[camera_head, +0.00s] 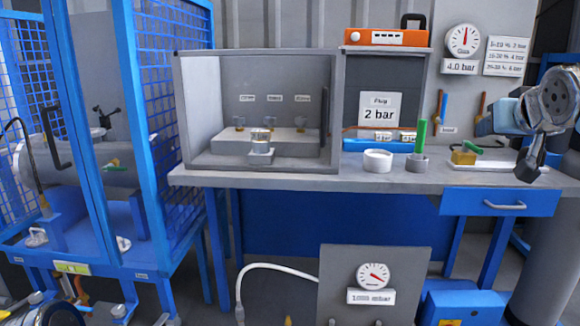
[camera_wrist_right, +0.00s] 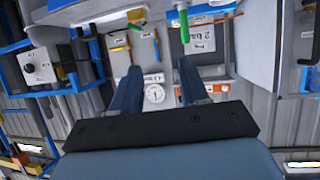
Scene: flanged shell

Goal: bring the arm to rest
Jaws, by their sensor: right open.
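My right arm (camera_head: 548,98) is raised at the right edge of the head view, above the right end of the bench. Its dark gripper (camera_head: 530,172) hangs down near the bench edge, seen edge-on. In the right wrist view my right gripper (camera_wrist_right: 160,78) has its two fingers apart with nothing between them. I cannot make out my left gripper; only some metal and dark parts show at the lower left of the head view.
The grey bench (camera_head: 400,178) carries an open box (camera_head: 183,110), a white cup (camera_head: 377,160), a green rod in a grey holder (camera_head: 417,162) and a brass-coloured block (camera_head: 463,157). A blue mesh cage (camera_head: 150,200) stands left. A gauge panel (camera_head: 335,290) stands low in front.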

